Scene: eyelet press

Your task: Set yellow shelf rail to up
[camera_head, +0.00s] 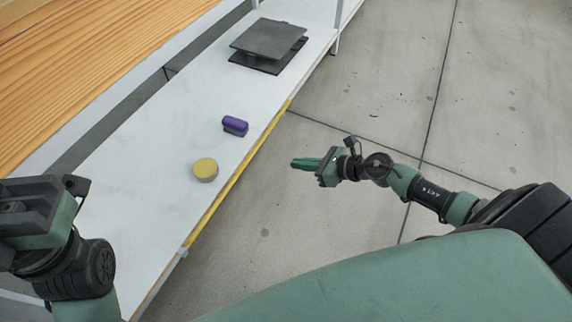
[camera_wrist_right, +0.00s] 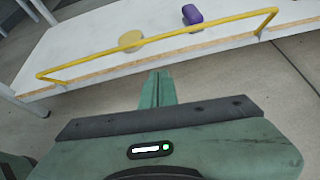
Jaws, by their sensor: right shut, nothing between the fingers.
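The yellow shelf rail (camera_head: 237,177) is a thin bar along the front edge of the white shelf (camera_head: 130,165). In the right wrist view the rail (camera_wrist_right: 160,42) spans the view ahead of the fingers, with a short bent arm at each end; it crosses in front of the shelf top. My right gripper (camera_head: 293,163) is shut and empty, to the right of the rail over the floor, apart from it. Its fingertips show in the wrist view (camera_wrist_right: 160,74), pointing toward the shelf edge. My left gripper (camera_head: 38,210) is at the left edge; its fingers cannot be made out.
On the shelf stand a yellow round object (camera_head: 205,169), a purple object (camera_head: 235,125) and a dark grey plate-like press (camera_head: 268,42) farther back. A wooden surface (camera_head: 80,60) lies at upper left. A shelf post (camera_head: 337,30) stands at the far end. The concrete floor (camera_head: 400,90) is clear.

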